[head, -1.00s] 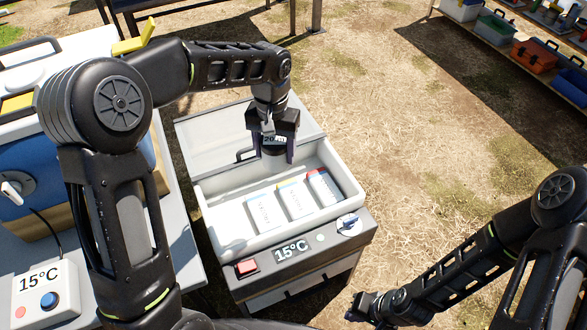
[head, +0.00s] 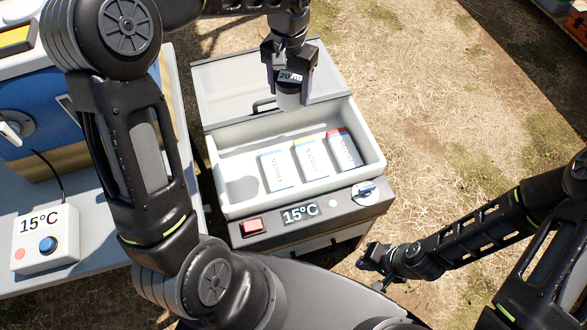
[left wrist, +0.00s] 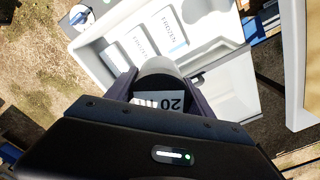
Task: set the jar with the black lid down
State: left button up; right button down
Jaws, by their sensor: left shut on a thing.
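My left gripper (head: 290,72) is shut on the jar with the black lid (head: 290,98). It holds the jar upright over the far side of the open white cooler box (head: 232,205), near its raised lid. A white label reading "20 ml" shows between the fingers. In the left wrist view the jar (left wrist: 160,70) is a grey cylinder with a dark band between the fingers, in front of the cooler. The jar's lower end appears clear of the box floor. My right gripper (head: 374,258) is low at the right, away from the cooler; its fingers are too small to read.
Several labelled frozen packs (head: 310,159) lie in the cooler's middle and right; its left part is bare. The cooler front has a 15°C display (head: 300,213), a red button (head: 252,226) and a blue-and-white knob (head: 367,190). A blue container (head: 40,120) and control box (head: 46,240) stand on the left table.

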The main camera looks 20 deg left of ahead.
pick_arm(q)
jog(key=s+a+f+m+b, duration=0.3)
jog(key=s+a+f+b, duration=0.4)
jog(key=s+a+b, duration=0.4)
jog(key=shift+s+f+b, duration=0.4)
jog(key=shift+s+b, duration=0.55)
jog(key=shift+b, duration=0.1)
notch_tip(320, 180, down, 14)
jog(key=b, duration=0.4)
jog(key=shift+r, duration=0.2)
jog(key=shift+f+b, duration=0.85)
jog(key=shift+f, duration=1.35)
jog(key=shift+f, duration=0.1)
